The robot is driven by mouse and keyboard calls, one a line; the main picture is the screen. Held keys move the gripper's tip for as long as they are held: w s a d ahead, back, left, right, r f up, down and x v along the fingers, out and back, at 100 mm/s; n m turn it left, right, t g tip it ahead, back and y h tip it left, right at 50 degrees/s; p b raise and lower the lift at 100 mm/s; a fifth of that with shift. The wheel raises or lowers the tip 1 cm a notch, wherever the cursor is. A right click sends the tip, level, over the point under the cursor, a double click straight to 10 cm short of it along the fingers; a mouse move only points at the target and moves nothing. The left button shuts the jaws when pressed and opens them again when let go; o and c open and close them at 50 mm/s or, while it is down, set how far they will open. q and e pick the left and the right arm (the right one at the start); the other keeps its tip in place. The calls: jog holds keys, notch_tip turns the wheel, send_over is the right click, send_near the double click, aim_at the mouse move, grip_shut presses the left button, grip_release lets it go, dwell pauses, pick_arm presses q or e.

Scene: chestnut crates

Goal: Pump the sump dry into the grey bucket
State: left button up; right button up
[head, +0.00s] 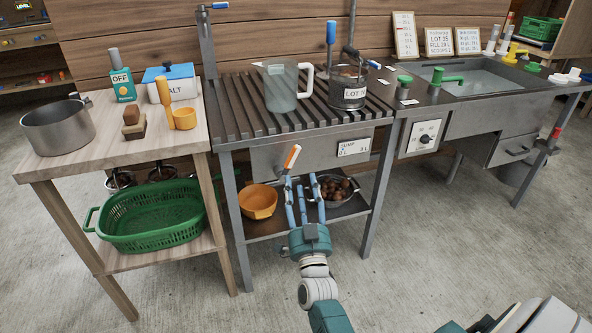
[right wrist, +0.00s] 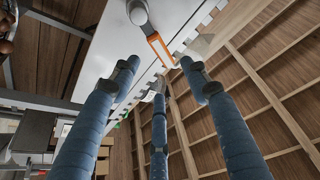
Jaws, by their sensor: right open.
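The sump (head: 310,153) is a grey metal box under a slatted rack, with a label reading "SUMP" on its front. A grey metal bucket (head: 348,92) with a "LOT" label stands on the rack, under a bent pipe (head: 350,53). An upright blue handle (head: 331,33) rises behind it. My right gripper (head: 303,180) is open and empty, its blue fingers spread just below the lever. My left gripper is not in view.
A clear pitcher (head: 283,85) stands left of the bucket on the rack. An orange bowl (head: 258,201) and a pan of brown round things (head: 345,208) sit on the shelf below. A wooden table (head: 110,160) stands left, a sink (head: 475,78) right. The floor in front is clear.

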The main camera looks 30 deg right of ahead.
aim_at(296, 158)
jog(key=b+x, duration=0.1)
jog(key=x, duration=0.8)
jog(key=shift+w+r, duration=0.15)
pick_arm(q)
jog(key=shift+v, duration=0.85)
pick_arm(e)
jog(key=shift+w+d+r, duration=0.25)
jog(key=shift+w+d, duration=0.05)
jog(key=shift+w, duration=0.3)
grip_shut()
